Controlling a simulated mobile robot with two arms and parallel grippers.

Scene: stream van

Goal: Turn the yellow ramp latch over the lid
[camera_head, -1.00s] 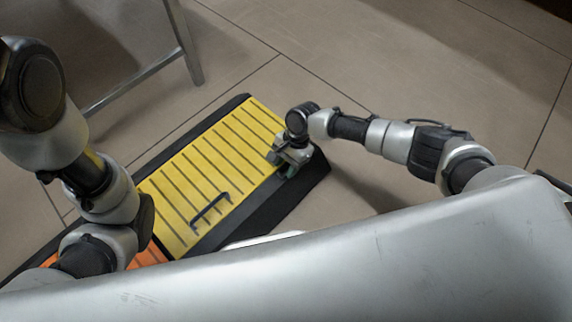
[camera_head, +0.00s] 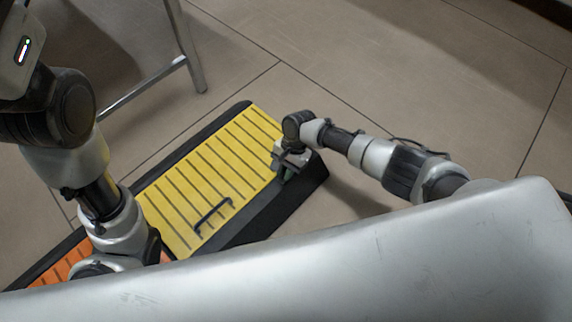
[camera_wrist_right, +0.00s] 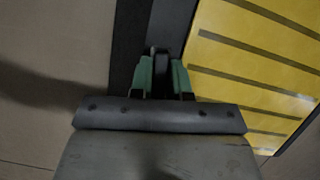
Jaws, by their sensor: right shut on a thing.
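The yellow ramp lid (camera_head: 215,165) has dark slats and lies flat in a black ramp frame (camera_head: 265,208). A black bar handle (camera_head: 213,214) is on the lid near its lower edge. My right gripper (camera_head: 285,174) is at the right edge of the lid, over the frame. In the right wrist view its green fingers (camera_wrist_right: 160,75) are shut on a small dark latch (camera_wrist_right: 160,53) beside the yellow lid (camera_wrist_right: 255,60). The fingers hide much of the latch, and its exact turn cannot be told. My left arm comes in at the left; its gripper is out of view.
An orange slatted section (camera_head: 62,268) lies at the lower left of the ramp, partly covered by my left arm. A metal table or bench leg (camera_head: 185,50) stands on the tiled floor at the upper left. The floor (camera_head: 400,70) beyond the ramp is clear.

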